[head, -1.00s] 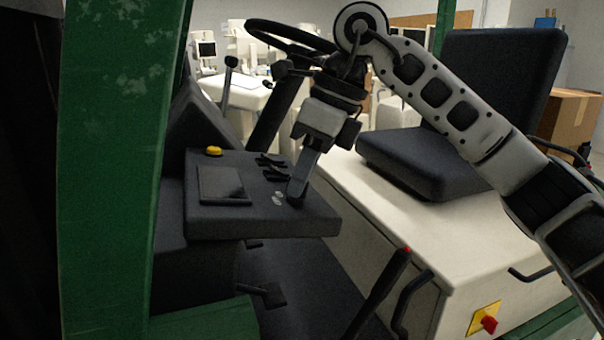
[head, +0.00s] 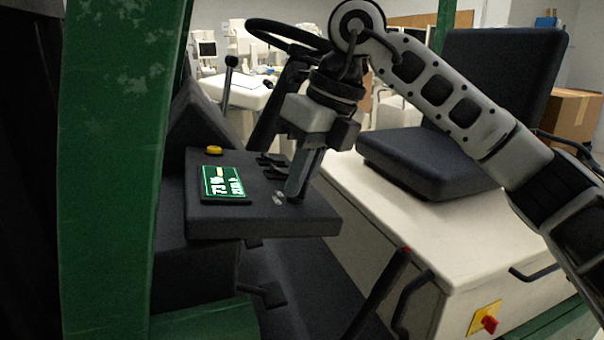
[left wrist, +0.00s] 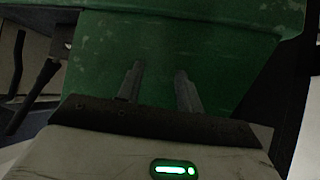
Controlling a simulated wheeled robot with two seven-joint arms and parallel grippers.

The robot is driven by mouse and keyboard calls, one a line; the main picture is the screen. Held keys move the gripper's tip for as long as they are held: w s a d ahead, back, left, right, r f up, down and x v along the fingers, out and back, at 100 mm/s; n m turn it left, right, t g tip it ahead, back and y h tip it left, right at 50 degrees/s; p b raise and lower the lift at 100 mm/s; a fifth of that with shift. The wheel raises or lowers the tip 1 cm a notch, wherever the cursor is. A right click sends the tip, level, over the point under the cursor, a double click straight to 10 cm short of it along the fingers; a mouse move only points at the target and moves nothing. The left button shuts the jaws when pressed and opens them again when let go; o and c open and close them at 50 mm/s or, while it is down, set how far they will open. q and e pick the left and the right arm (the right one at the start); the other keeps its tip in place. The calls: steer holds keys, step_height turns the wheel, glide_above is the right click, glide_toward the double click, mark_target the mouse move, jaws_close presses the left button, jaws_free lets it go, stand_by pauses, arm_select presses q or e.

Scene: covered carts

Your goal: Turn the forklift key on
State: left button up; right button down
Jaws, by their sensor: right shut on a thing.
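The forklift's dark console (head: 270,222) stands at centre left in the head view. Its screen (head: 223,182) is lit green with white figures. My right gripper (head: 293,196) points down at the console's right part, its fingers shut at the surface. The key is hidden by the fingers, so I cannot see it itself; small light round parts (head: 278,197) show just left of the fingertips. My left gripper (left wrist: 160,85) shows in the left wrist view, its two fingers apart and empty, in front of a green panel (left wrist: 170,45).
A yellow button (head: 214,150) and black levers (head: 272,161) are on the console. The steering wheel (head: 285,36) is behind my right arm. The black seat (head: 425,160) is on the right. A green post (head: 115,170) fills the left. A red-tipped lever (head: 380,290) stands in front.

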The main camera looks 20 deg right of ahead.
steer(key=shift+r, duration=0.1)
steer(key=c, duration=1.6)
jaws_free()
steer(key=shift+o, duration=0.2)
steer(key=p+v, duration=0.1)
steer(key=v, duration=1.5)
